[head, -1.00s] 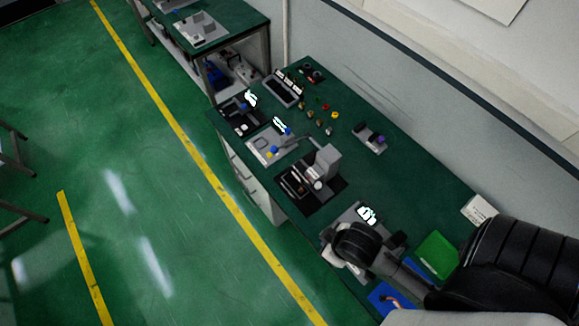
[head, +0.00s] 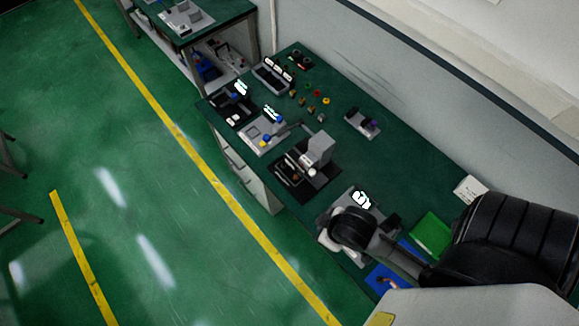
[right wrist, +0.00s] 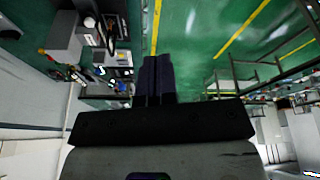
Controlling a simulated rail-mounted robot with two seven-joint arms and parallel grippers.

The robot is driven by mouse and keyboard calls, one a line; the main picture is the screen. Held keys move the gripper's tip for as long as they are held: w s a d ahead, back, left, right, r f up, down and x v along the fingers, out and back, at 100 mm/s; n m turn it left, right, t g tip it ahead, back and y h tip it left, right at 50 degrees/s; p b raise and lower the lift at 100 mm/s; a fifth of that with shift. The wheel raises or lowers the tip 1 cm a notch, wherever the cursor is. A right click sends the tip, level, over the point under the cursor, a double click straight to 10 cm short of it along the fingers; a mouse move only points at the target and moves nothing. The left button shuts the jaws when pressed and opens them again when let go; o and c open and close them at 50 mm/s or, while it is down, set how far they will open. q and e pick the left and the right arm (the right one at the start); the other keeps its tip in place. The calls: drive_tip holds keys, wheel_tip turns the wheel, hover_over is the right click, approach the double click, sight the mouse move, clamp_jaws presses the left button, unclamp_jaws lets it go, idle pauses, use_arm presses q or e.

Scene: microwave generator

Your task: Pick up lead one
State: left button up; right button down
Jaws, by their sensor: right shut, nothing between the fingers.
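Lead one cannot be told apart for sure. A small orange and white item, perhaps a lead, lies on a blue tray (head: 374,284) at the bench's near end in the head view, partly behind my right arm. My right gripper (right wrist: 157,75) shows in the right wrist view, its two dark fingers together and empty. It is in the air, with the floor behind it and the bench equipment at the upper left. My left gripper is in neither view.
The green bench (head: 400,175) stands along the wall. It holds a black-based device (head: 318,150), a grey unit with a lit display (head: 362,198), a green tray (head: 432,236), a white box (head: 468,188) and several small coloured parts. Open floor lies to the left.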

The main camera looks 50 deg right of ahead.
drive_tip(key=c, duration=1.8)
unclamp_jaws()
drive_tip(key=shift+c, duration=0.2)
drive_tip(key=o, duration=0.6)
drive_tip(key=shift+o, duration=0.7)
